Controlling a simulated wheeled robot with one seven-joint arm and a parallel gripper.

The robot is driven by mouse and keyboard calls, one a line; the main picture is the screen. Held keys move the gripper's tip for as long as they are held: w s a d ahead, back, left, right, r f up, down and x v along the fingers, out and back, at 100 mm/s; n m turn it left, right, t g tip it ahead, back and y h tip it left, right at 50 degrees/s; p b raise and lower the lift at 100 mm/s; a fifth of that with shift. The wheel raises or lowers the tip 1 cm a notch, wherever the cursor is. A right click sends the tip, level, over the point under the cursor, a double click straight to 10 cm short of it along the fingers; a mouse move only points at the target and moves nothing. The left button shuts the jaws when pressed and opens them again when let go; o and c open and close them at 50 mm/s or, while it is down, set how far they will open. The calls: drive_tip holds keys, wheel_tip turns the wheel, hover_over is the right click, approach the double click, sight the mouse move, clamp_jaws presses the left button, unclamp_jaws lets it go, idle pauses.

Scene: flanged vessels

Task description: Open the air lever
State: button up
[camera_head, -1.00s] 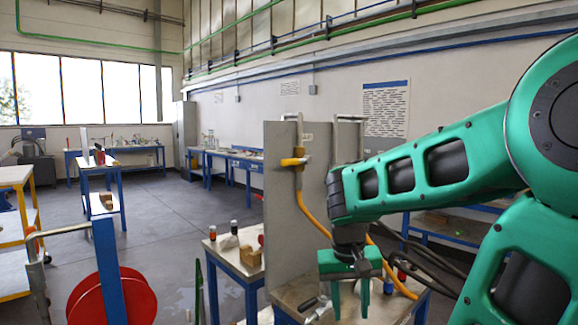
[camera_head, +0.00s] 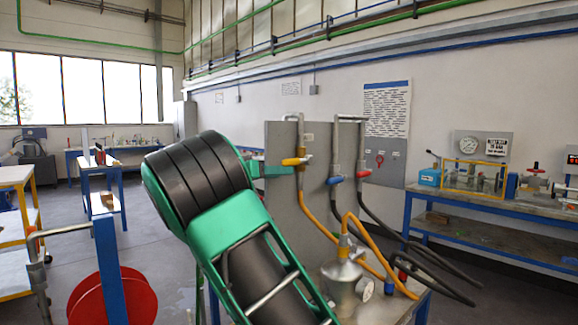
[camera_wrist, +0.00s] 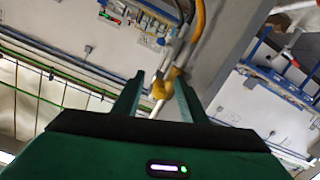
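A yellow lever (camera_head: 294,161) sits on a pipe fitting at the upper part of the grey upright panel (camera_head: 282,215), with a yellow hose below it. A second valve with a red and blue handle (camera_head: 350,177) is to its right, with a dark hose. My gripper (camera_head: 285,170) reaches in from the left at the yellow lever's height, mostly hidden behind my arm. In the wrist view, my gripper's two fingers (camera_wrist: 160,78) stand apart, with the yellow lever (camera_wrist: 161,88) between their ends. I cannot tell whether either finger touches it.
A metal vessel (camera_head: 341,277) with a gauge and a looping yellow hose (camera_head: 352,217) stands on the table before the panel. Dark hoses (camera_head: 425,262) hang to the right. A bench with a gauge board (camera_head: 476,160) is at the right wall.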

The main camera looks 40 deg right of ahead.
sight(293, 161)
drive_tip(key=w+a+r+h, duration=0.1)
drive_tip(key=a+r, duration=0.2)
drive_tip(key=d, duration=0.7)
drive_tip(key=w+d, duration=0.1)
drive_tip(key=d, duration=0.2)
drive_tip(key=shift+d+f, duration=0.15)
drive_tip(key=shift+f, duration=0.05)
clamp_jaws()
